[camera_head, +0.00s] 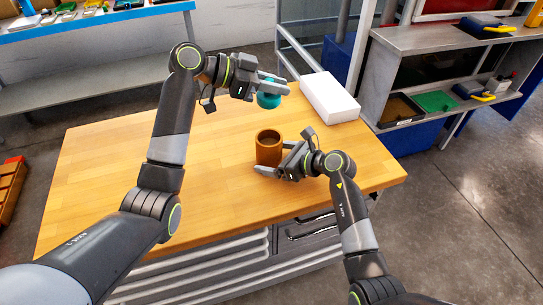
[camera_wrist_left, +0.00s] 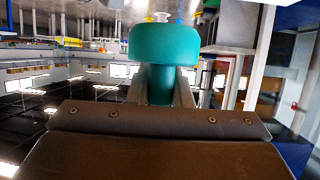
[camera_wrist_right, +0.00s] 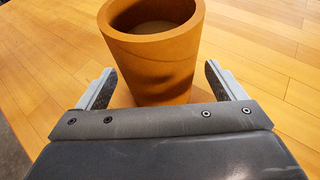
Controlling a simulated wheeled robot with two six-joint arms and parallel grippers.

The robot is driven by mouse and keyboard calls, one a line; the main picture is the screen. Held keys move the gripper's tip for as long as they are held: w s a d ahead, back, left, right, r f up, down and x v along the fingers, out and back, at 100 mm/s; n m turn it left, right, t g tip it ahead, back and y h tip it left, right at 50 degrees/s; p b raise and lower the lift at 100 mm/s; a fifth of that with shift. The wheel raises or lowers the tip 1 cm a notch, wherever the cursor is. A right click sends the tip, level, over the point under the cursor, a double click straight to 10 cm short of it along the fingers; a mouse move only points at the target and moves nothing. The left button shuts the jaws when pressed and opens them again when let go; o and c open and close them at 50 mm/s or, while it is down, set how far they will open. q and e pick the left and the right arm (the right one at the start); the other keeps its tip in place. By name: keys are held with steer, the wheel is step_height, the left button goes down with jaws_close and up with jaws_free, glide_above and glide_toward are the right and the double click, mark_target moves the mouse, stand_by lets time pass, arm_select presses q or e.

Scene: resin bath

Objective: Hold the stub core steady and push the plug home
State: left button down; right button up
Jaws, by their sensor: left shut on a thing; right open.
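The stub core (camera_head: 268,150) is a brown, hollow, open-topped cylinder standing upright on the wooden table. It also shows in the right wrist view (camera_wrist_right: 158,60). My right gripper (camera_head: 268,160) is open low at the core, and in its wrist view the fingers (camera_wrist_right: 160,90) stand on either side of it with gaps. The plug (camera_head: 268,100) is teal with a wide round head and a narrower stem. My left gripper (camera_head: 285,86) is shut on it and holds it in the air beyond the core. In the left wrist view the plug's stem (camera_wrist_left: 160,82) sits between the fingers.
A white box (camera_head: 329,97) lies at the table's far right corner. The wooden table (camera_head: 110,175) is clear on the left. A grey shelf unit (camera_head: 440,45) with trays stands to the right, and a blue-edged bench (camera_head: 90,20) stands at the back left.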

steer(key=shift+w+a+f, duration=0.3)
steer(key=shift+w+a, duration=0.05)
steer(key=shift+a, duration=0.2)
steer(key=shift+c, duration=0.2)
steer(key=c, duration=1.1)
steer(key=shift+o, duration=0.2)
steer(key=o, duration=1)
steer(key=c, duration=0.8)
